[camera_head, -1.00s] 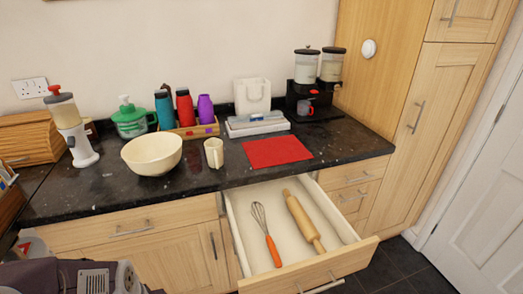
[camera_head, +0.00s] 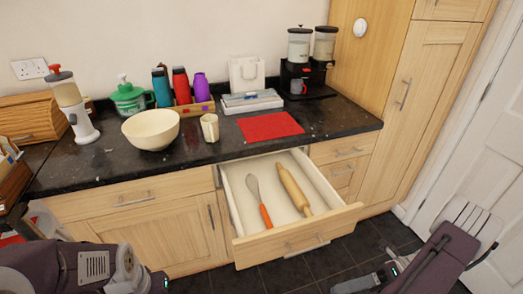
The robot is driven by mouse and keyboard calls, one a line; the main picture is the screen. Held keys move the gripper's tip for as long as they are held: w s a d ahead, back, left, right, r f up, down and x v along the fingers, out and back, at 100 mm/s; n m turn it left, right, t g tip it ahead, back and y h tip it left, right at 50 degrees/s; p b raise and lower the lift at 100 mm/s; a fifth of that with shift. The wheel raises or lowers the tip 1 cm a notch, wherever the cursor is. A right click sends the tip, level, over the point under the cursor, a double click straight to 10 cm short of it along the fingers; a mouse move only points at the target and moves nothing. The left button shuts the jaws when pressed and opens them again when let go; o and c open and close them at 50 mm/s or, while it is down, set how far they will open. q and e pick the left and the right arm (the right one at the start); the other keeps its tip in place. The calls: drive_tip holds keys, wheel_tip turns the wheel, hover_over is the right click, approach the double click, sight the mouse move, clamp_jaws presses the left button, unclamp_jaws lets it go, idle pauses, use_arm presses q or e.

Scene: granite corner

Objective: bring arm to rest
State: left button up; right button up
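My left arm (camera_head: 75,268) shows at the lower left, in front of the cupboards. My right arm (camera_head: 440,258) shows at the lower right, over the dark floor and in front of the white door. Neither arm appears to touch anything. No fingertips of either gripper are visible; the lower ends of both arms run out of the picture. The drawer (camera_head: 298,237) below the counter stands open. A whisk (camera_head: 260,200) with an orange handle and a wooden rolling pin (camera_head: 294,190) lie inside it.
The dark counter (camera_head: 95,168) holds a cream bowl (camera_head: 150,130), a cup (camera_head: 210,128), a red mat (camera_head: 270,126), several bottles and a dispenser (camera_head: 306,62). The open drawer juts out between my arms. A tall wooden cupboard (camera_head: 402,100) and a white door (camera_head: 480,150) stand at the right.

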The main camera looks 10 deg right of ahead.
drive_tip(key=w+a+r+n+g+h, duration=0.1)
drive_tip(key=a+n+g+h, duration=0.6)
drive_tip(key=a+n+h, duration=0.85)
drive_tip(key=w+d+f+n+t+h, duration=0.1)
drive_tip(key=w+d+n+t, duration=0.25)
drive_tip(key=n, duration=0.45)
drive_tip(key=w+d+f+n+t, duration=0.2)
drive_tip(key=w+n+t, duration=0.15)
drive_tip(key=n, duration=0.55)
wheel_tip(320, 180, up, 12)
drive_tip(key=n+p, duration=0.1)
drive_tip(key=p, duration=1.1)
drive_tip(key=shift+w+r, duration=0.15)
drive_tip(key=shift+w, duration=0.05)
